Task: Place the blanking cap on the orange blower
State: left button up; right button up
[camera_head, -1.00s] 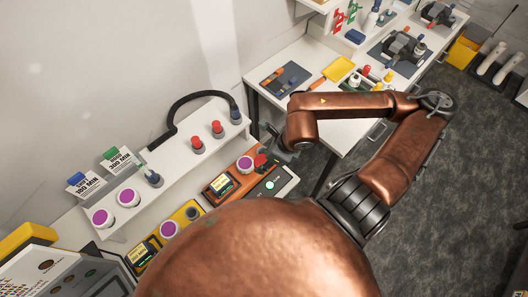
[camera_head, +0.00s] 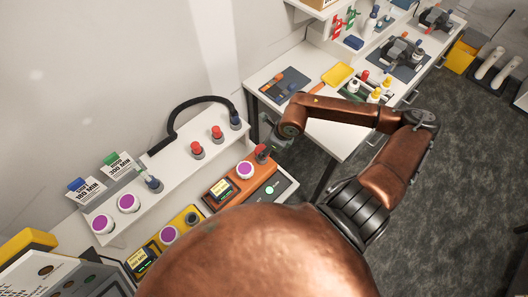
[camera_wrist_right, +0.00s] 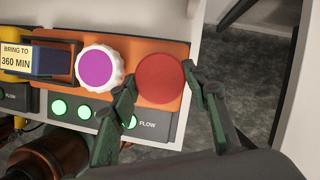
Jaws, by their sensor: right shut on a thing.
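The orange blower (camera_head: 268,168) is on the bench, with a white-rimmed purple dial (camera_head: 245,169) on top. My right gripper (camera_head: 269,148) is over the blower's right end and shut on the red blanking cap (camera_head: 262,151). In the right wrist view the round red top of the cap (camera_wrist_right: 160,78) lies between the two fingers, over the orange panel (camera_wrist_right: 139,52) and right of the purple dial. The cap hides what is under it, so I cannot tell whether it is seated or just above the blower. My left gripper is not in view.
Two other red caps (camera_head: 197,149) stand on the white shelf (camera_head: 176,166) behind, near a black hose (camera_head: 190,100). A yellow unit (camera_head: 181,222) is left of the orange blower. Another white bench (camera_head: 334,135) with trays and bottles stands at the back right.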

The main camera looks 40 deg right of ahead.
jog(key=shift+a+f, duration=0.1)
jog(key=shift+f, duration=1.35)
jog(key=o, duration=1.2)
jog(key=shift+c, duration=0.2)
jog(key=shift+r, duration=0.1)
jog(key=shift+r+p, duration=0.1)
jog(key=shift+p, duration=0.25)
jog(key=v, duration=1.2)
